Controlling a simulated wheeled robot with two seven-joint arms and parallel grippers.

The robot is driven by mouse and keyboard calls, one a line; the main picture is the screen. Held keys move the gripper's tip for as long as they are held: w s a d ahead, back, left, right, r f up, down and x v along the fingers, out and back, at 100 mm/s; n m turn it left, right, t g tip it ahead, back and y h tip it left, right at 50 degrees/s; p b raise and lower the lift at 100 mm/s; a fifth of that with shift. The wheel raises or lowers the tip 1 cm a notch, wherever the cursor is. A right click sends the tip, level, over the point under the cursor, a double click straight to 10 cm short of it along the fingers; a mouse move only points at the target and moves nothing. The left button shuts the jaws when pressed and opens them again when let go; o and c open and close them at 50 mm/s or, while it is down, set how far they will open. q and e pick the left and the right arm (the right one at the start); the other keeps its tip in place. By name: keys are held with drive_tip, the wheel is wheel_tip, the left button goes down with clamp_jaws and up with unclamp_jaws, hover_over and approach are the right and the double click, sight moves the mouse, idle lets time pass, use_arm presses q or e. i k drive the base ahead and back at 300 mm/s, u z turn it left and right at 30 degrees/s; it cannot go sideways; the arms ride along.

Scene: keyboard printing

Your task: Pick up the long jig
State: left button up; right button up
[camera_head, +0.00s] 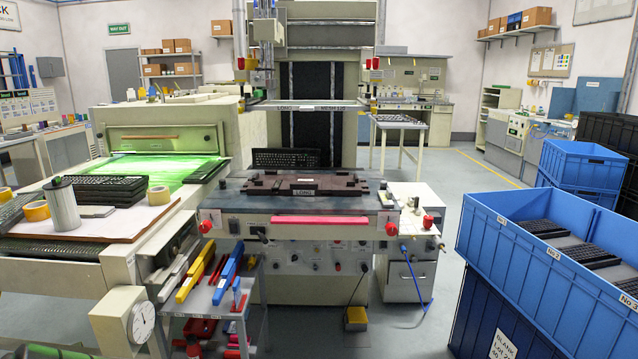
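The long jig (322,180) is a wide, flat, dark brown plate with raised blocks and a label that reads LONG on its front edge. It lies flat on the dark bed of the printing machine (235,199), near the middle of the head view. A black keyboard (286,159) stands behind it, against the machine's upright column. Neither of my grippers is in view, and nothing is touching the jig.
A printing frame (308,105) hangs above the bed. A pink-red bar (319,220) runs along the machine's front. A small rack (214,297) with coloured bars stands in front, at left. A blue crate (520,238) with keyboards is at right. Grey floor shows between machine and crate.

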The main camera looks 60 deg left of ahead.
sight(342, 183)
drive_tip(key=u, duration=0.4)
drive_tip(key=i, duration=1.7)
drive_tip(key=u, duration=0.95)
